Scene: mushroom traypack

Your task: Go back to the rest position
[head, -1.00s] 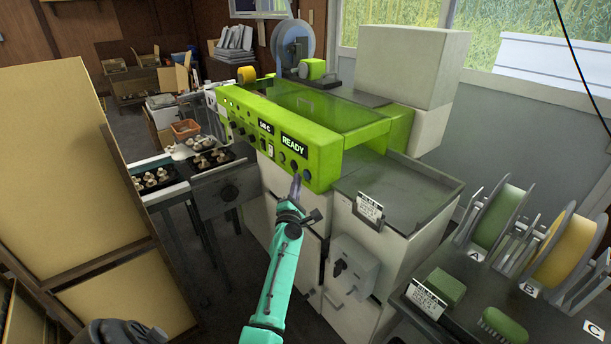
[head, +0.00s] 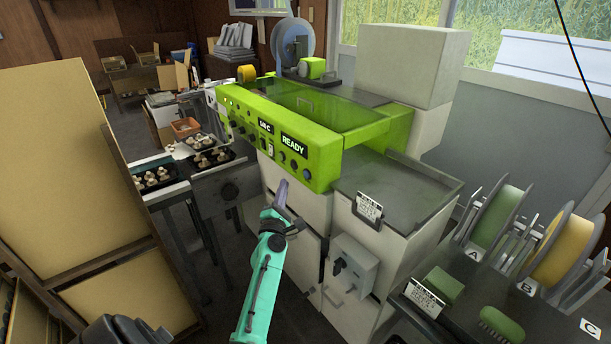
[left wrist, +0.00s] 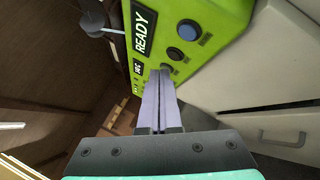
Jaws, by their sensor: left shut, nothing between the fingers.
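My left gripper (head: 281,188) is in front of the green machine panel (head: 262,137), just below its lower edge in the head view. Its fingers are together with nothing between them. In the left wrist view the shut fingers (left wrist: 159,75) point toward the panel (left wrist: 205,35), overlapping it near a small dark button. A gap between the fingertips and the panel is hard to judge in that view. The panel display reads READY (head: 293,145).
Black trays of mushrooms (head: 158,178) are on the conveyor at left. A cardboard-coloured panel (head: 50,160) stands at far left. A grey machine tray (head: 400,195) and a dark table with reels (head: 500,225) are at right. Floor shows between conveyor and machine.

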